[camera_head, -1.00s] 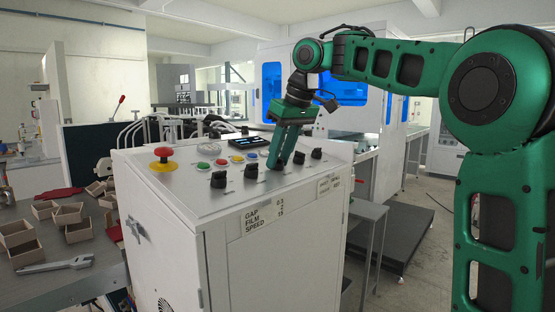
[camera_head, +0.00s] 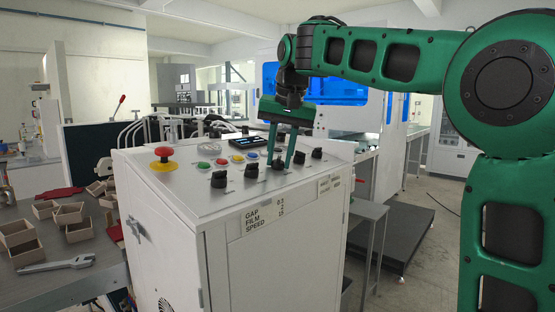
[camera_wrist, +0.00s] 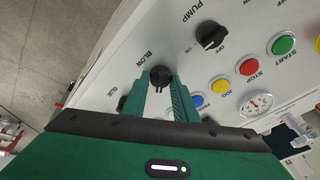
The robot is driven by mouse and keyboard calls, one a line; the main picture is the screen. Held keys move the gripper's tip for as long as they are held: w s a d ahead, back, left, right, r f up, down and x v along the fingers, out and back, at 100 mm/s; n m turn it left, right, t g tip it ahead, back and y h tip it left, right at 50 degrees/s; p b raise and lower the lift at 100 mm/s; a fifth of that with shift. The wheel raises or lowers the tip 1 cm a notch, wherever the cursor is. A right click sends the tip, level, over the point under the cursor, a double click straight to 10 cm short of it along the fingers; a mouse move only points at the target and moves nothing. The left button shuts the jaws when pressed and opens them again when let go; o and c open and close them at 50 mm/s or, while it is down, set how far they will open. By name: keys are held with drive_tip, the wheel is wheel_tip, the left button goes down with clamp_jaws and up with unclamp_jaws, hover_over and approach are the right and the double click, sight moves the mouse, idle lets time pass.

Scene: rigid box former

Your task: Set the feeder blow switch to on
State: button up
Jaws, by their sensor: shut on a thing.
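The feeder blow switch is a black rotary knob (camera_wrist: 160,76) beside the word BLOW in the wrist view. In the head view it is the middle knob (camera_head: 279,166) in the row on the sloped top of the white control cabinet (camera_head: 270,250). My gripper (camera_head: 280,162) reaches down on it from above, with one green finger on each side. The wrist view also shows my gripper (camera_wrist: 162,82) shut on the knob. The fingers partly hide it, and I cannot tell its setting.
The pump knob (camera_wrist: 210,36) and the glue knob (camera_wrist: 122,102) flank the blow switch closely. Coloured push buttons (camera_wrist: 249,65) and a red emergency stop (camera_head: 163,158) share the panel.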

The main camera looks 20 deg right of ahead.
sight(281, 174)
drive_tip(key=m, duration=0.4)
drive_tip(key=shift+a+r+h, duration=0.15)
drive_tip(key=shift+a+h, duration=0.05)
drive_tip(key=shift+h, duration=0.1)
drive_tip(key=shift+d+m+g, duration=0.15)
drive_tip(key=shift+m+g, duration=0.25)
drive_tip(key=shift+m, duration=1.3)
drive_tip(key=o, duration=1)
drive_tip(key=v, duration=1)
drive_tip(key=shift+w+r, duration=0.2)
drive_tip(key=shift+r, duration=0.05)
